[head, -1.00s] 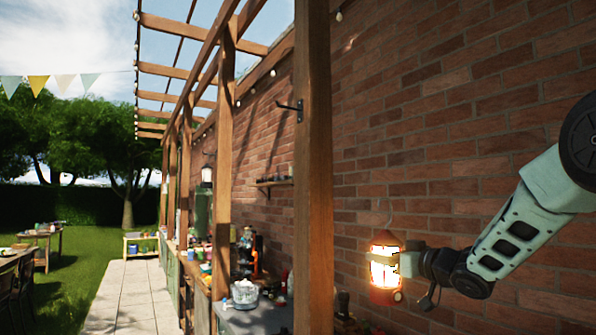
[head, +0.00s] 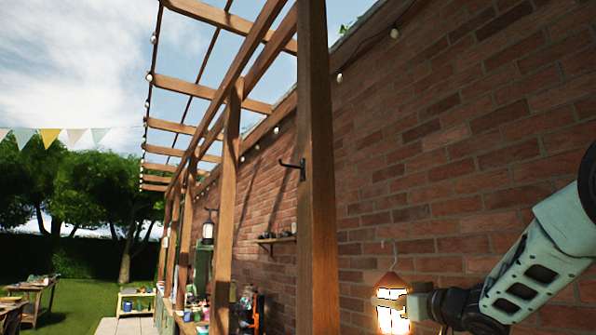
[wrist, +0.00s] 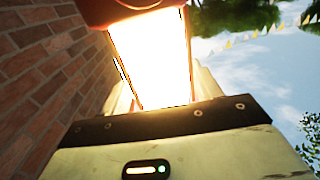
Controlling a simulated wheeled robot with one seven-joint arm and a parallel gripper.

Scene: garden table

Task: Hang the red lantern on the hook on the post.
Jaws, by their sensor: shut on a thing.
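The red lantern (head: 393,280) is lit and upright at the lower right of the head view, with a thin wire hook on top. My gripper (head: 408,305) is shut on its side and holds it in the air in front of the brick wall. In the wrist view the lantern's bright body (wrist: 152,62) fills the top middle, with its red edge above. The dark hook (head: 293,166) sticks out to the left from the wooden post (head: 318,200). The hook is higher than the lantern and to its left.
The brick wall (head: 450,150) runs close behind the lantern and arm. Pergola beams (head: 240,35) and more posts (head: 228,170) stand to the left. A wall shelf (head: 275,239) and a cluttered bench lie beyond the post. Air between lantern and post is clear.

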